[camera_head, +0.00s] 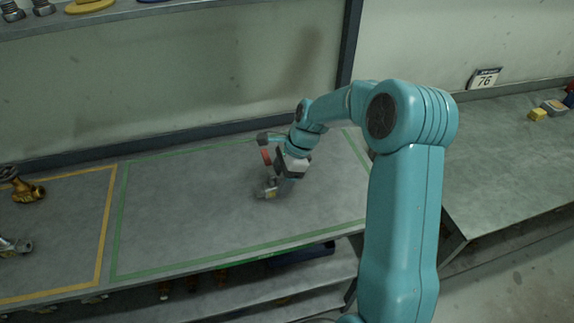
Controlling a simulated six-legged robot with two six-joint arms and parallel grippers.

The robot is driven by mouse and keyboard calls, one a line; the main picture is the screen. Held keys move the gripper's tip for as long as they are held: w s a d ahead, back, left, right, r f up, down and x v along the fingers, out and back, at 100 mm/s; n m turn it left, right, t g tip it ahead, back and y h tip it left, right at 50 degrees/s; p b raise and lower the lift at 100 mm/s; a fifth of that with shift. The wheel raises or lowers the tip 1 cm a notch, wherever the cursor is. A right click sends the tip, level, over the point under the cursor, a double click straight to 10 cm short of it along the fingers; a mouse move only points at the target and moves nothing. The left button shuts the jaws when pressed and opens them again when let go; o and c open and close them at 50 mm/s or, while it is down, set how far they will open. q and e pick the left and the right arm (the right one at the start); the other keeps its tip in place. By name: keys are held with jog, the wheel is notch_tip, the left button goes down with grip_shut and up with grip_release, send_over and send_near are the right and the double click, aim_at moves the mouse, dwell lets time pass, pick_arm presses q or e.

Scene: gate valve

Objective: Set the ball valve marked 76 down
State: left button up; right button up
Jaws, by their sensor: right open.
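A small ball valve (267,190) with a metallic body and a red-orange handle (266,157) is at the bench top inside the green outline. My right gripper (275,164) is beside it, its jaws open around or close to the handle side; the wrist partly hides the valve. I cannot tell whether a finger touches it. Any number on the valve is too small to read. A sign reading 76 (485,79) stands at the back of the right-hand bench. My left gripper is not in view.
The green-outlined area (180,210) is otherwise clear. A brass valve (22,186) and a silver valve (14,245) lie in the yellow-outlined area at left. Small yellow and grey blocks (538,115) lie on the right bench. A shelf (160,20) runs above.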

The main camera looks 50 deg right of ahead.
aim_at(273, 174)
jog(key=v, duration=1)
jog(key=shift+a, duration=0.1)
jog(key=shift+c, duration=0.6)
jog(key=shift+s+r, duration=0.1)
jog(key=shift+r, duration=0.1)
jog(key=shift+c, duration=0.4)
jog(key=s+a+r+n+t+h+b, duration=0.2)
jog(key=a+r+n+h+b, duration=0.5)
jog(key=n, duration=1.1)
jog(key=shift+g+y, duration=0.3)
jog(key=x, duration=0.3)
jog(key=b+x, duration=0.1)
jog(key=x, duration=0.2)
jog(key=a+x, duration=0.1)
jog(key=x, duration=0.2)
jog(key=shift+w+f+b, duration=0.25)
jog(key=shift+f+b, duration=0.1)
jog(key=shift+f, duration=0.1)
jog(key=x, duration=0.5)
jog(key=shift+w+f, duration=0.1)
jog(key=shift+f, duration=0.05)
jog(key=shift+c, duration=0.6)
grip_shut()
